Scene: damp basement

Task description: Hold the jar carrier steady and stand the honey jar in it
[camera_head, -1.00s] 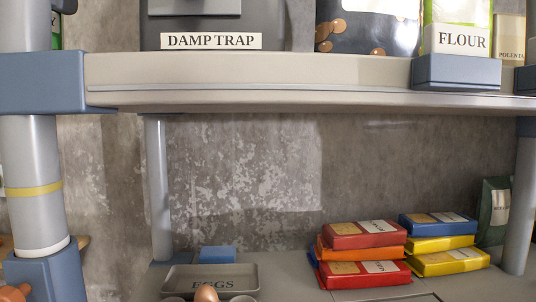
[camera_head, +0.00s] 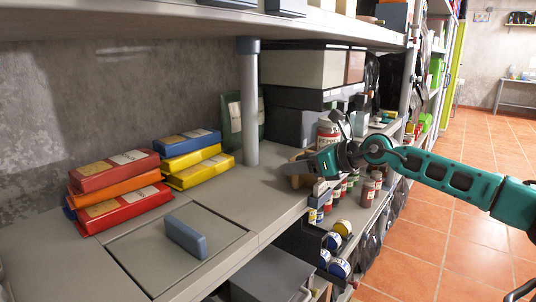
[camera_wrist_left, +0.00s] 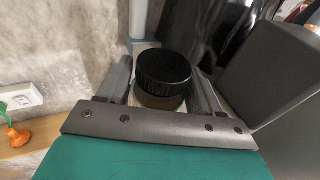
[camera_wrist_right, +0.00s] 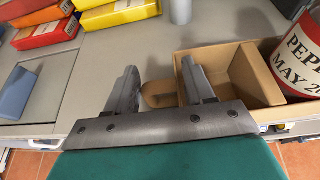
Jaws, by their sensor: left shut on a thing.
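The jar carrier (camera_wrist_right: 236,72) is a light brown open box with a divider and a rounded tab on its near left side, in the right wrist view. In the head view a bit of the carrier (camera_head: 297,181) shows at the shelf's front edge, partly hidden by my right gripper (camera_head: 313,166). That gripper also shows in the right wrist view (camera_wrist_right: 160,86), its fingers apart on either side of the tab. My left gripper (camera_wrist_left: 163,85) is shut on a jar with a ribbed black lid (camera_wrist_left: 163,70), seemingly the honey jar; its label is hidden.
Red, orange, yellow and blue packets (camera_head: 115,185) lie at left. A lidded hatch with a blue handle (camera_head: 186,237) is in the worktop. A grey post (camera_head: 249,105) rises behind.

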